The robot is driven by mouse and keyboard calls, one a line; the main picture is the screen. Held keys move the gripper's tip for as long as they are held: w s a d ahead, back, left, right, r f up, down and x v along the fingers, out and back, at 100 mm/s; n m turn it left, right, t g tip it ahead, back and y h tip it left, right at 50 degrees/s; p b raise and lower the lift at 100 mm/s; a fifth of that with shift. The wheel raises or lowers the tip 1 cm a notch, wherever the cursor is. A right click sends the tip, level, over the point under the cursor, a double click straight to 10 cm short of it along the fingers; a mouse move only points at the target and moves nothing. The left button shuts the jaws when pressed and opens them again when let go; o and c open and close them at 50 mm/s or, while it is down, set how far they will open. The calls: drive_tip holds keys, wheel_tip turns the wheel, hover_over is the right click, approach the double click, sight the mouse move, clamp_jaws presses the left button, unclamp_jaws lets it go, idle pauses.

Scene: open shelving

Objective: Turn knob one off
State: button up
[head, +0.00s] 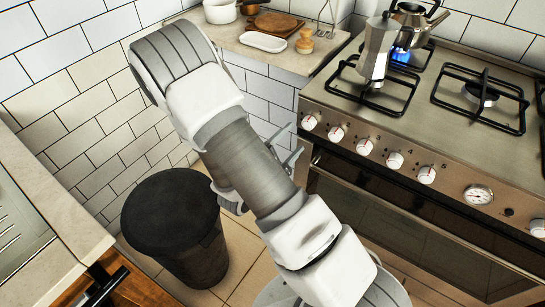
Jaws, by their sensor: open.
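The stove (450,130) has a front panel with a row of white knobs with red marks. Knob one (310,122) is the leftmost; its exact angle is too small to read. A blue flame (401,56) burns at the back left burner, under a steel kettle (415,22). My gripper (288,148) is partly hidden behind my own arm. Its grey finger parts show just left of and below knob one, open and seemingly empty. I cannot see any contact with the knob.
A moka pot (377,48) stands on the front left burner. A dark bin (172,222) stands on the floor at left. A counter (262,45) with a white dish (263,42) and pots is left of the stove. Another counter (50,215) edges the left side.

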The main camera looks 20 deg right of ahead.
drive_tip(key=v, duration=1)
drive_tip(key=shift+p, duration=0.4)
drive_tip(key=shift+d+r, duration=0.1)
drive_tip(key=shift+d, duration=0.05)
drive_tip(key=s+d+r+m+g+y, duration=0.3)
drive_tip(key=s+r+m+g, duration=0.3)
drive_tip(key=s+d+r+m+g+y, duration=0.3)
drive_tip(key=s+r+m+g, duration=0.2)
drive_tip(key=s+r+m, duration=0.15)
drive_tip(key=s+a+r+t+y+p, duration=0.1)
drive_tip(key=a+r+t+y+p, duration=0.2)
drive_tip(key=r+p, duration=0.5)
drive_tip(key=a+r+m+t+y+p, duration=0.1)
drive_tip(key=a+r+t+y+p, duration=0.2)
drive_tip(key=r+p, duration=0.5)
wheel_tip(320, 180, up, 10)
drive_tip(key=shift+s+a+f+y, duration=0.2)
drive_tip(key=shift+s+a+y, duration=0.15)
drive_tip(key=shift+y, duration=0.55)
